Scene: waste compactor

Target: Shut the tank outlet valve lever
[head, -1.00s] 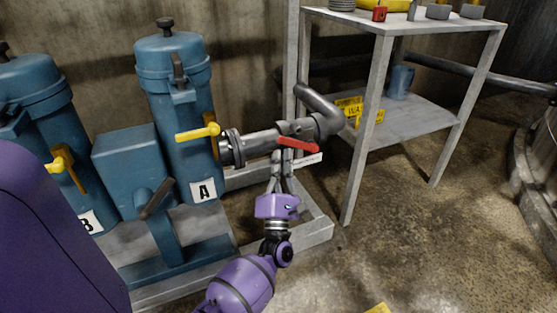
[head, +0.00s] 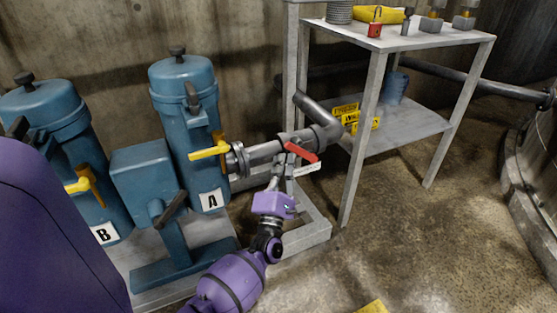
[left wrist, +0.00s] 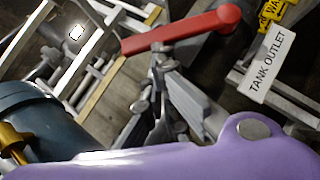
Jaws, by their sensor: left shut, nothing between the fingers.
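The red valve lever (head: 302,153) is on the grey pipe (head: 265,151) right of tank A, slanting down to the right across the pipe's line. A white tag (head: 308,168) beside it reads "TANK OUTLET" in the left wrist view (left wrist: 268,62). My left gripper (head: 284,160) reaches up from below, its fingers shut and empty, at the lever's left part. In the left wrist view the red lever (left wrist: 180,29) runs just above the fingertips (left wrist: 162,52), seemingly touching; the exact contact is unclear. My right gripper is out of view.
Blue canisters A (head: 185,95) and B (head: 50,115) with yellow handles (head: 210,151) stand left of the lever. A grey shelf table (head: 400,38) stands close on the right, holding a red padlock (head: 375,27). The floor in front is mostly clear.

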